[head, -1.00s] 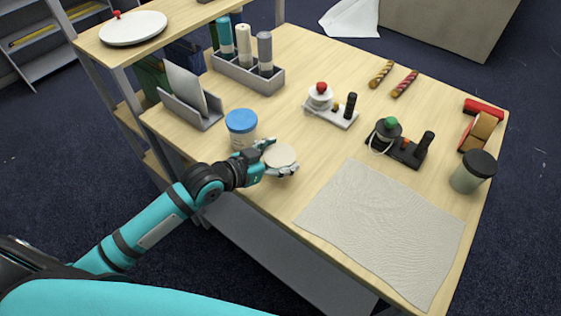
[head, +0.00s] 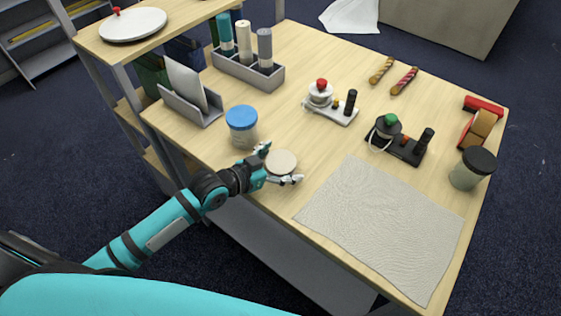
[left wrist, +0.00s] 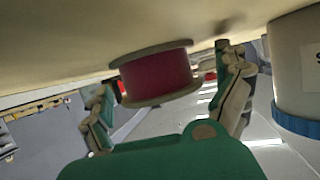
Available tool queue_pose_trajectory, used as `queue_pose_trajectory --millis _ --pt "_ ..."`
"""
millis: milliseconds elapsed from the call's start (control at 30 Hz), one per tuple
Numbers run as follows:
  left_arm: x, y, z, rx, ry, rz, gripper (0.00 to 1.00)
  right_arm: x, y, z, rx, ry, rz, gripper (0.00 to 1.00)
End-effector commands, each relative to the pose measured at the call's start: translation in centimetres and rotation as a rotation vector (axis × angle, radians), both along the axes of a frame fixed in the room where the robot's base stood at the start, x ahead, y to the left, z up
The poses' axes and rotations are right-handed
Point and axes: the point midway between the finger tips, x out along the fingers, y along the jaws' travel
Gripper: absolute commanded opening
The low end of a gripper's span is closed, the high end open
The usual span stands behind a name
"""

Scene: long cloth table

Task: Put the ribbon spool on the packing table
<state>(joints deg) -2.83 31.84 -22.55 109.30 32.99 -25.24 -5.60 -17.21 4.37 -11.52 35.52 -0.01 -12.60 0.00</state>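The ribbon spool (head: 281,161) stands on the packing table (head: 300,62) near its front edge. Its cream end disc faces up in the head view. In the left wrist view, which is upside down, its dark red ribbon (left wrist: 157,77) shows between two pale discs, and one disc meets the table surface. My left gripper (head: 279,165) is open at table height, with one finger on each side of the spool. Gaps show between the fingers and the spool in the left wrist view. My right gripper is not in view.
A blue-lidded jar (head: 242,128) stands just behind the left gripper. A cloth mat (head: 385,230) covers the front right. Two small stands, white (head: 330,107) and black (head: 398,145), sit behind the mat. A grey-lidded cup (head: 471,170) is at the right edge.

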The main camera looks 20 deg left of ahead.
Motion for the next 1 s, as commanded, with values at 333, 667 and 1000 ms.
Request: queue_pose_trajectory --millis 333,667,1000 --pt "-0.6 0.5 0.4 0.001 0.002 0.001 1.00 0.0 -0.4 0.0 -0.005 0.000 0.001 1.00" --pt "-6.2 3.7 2.9 0.003 0.004 -0.001 1.00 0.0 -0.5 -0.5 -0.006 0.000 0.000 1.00" --pt "-9.3 5.6 4.7 -0.001 0.001 -0.001 1.00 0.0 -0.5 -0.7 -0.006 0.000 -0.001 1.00"
